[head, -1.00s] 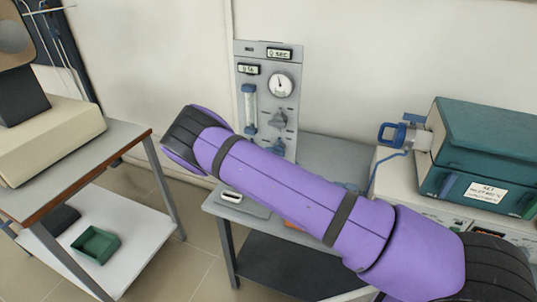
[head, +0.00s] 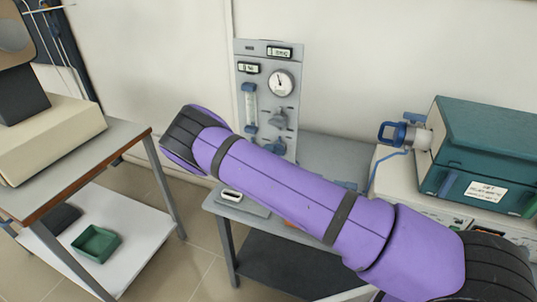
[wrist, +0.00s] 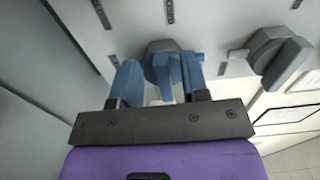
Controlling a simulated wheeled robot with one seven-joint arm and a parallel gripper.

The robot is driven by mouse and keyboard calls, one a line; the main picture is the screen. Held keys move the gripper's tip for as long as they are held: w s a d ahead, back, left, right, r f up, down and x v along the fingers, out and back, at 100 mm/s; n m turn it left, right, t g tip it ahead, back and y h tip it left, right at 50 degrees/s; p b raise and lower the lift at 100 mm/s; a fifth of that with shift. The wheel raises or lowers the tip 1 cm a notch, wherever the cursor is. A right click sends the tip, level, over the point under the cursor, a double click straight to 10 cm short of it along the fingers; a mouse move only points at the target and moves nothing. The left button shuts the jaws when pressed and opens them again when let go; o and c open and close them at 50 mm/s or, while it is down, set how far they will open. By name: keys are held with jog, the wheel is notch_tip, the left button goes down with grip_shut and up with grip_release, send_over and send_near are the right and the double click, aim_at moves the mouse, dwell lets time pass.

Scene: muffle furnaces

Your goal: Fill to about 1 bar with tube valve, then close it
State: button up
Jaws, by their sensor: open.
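The grey gas panel (head: 265,60) stands against the wall in the head view, with a round dial gauge (head: 281,82), a flow tube (head: 249,105) and several valve knobs. The gauge needle points roughly upward; its value is too small to read. In the wrist view, a blue valve handle on a grey base (wrist: 163,68) sits between the blue fingers of my gripper (wrist: 160,80). The fingers are open, one on each side of the handle; contact cannot be told. A second, grey knob (wrist: 277,55) is to the right. In the head view, my arm hides the gripper.
A teal muffle furnace (head: 485,150) with a blue-clamped fitting (head: 398,134) stands at the right. A small flat device (head: 231,195) lies on the grey table beneath the panel. A cart (head: 125,135) at the left carries a green tray (head: 96,243) on its lower shelf.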

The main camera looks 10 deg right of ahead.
jog(key=v, duration=1)
jog(key=shift+s+a, duration=0.15)
jog(key=shift+s, duration=0.1)
jog(key=s+d+r+m+g, duration=0.4)
jog(key=d+r+m, duration=0.1)
jog(key=r+m, duration=0.4)
jog(key=s+d+r+m+g, duration=0.4)
jog(key=d+r+m+g, duration=0.1)
jog(key=r+m, duration=0.35)
jog(key=s+d+r+m+g, duration=0.4)
jog(key=d+r+m, duration=0.2)
jog(key=r+m, duration=0.3)
jog(key=s+r+m+t+y, duration=0.1)
jog(key=s+r+m+y, duration=0.2)
jog(key=s+r+m, duration=0.3)
jog(key=s+r+m+t+y, duration=0.1)
jog(key=s+r+m+y, duration=0.3)
jog(key=s, duration=0.9)
jog(key=s+r+m+t+y, duration=0.1)
jog(key=s+r+m+y, duration=0.2)
jog(key=s+r+m, duration=0.4)
jog(key=s+m, duration=0.2)
jog(key=m, duration=0.1)
jog(key=shift+s+r+t+y, duration=0.25)
jog(key=shift+r+t+y, duration=0.05)
jog(key=shift+r+t, duration=0.1)
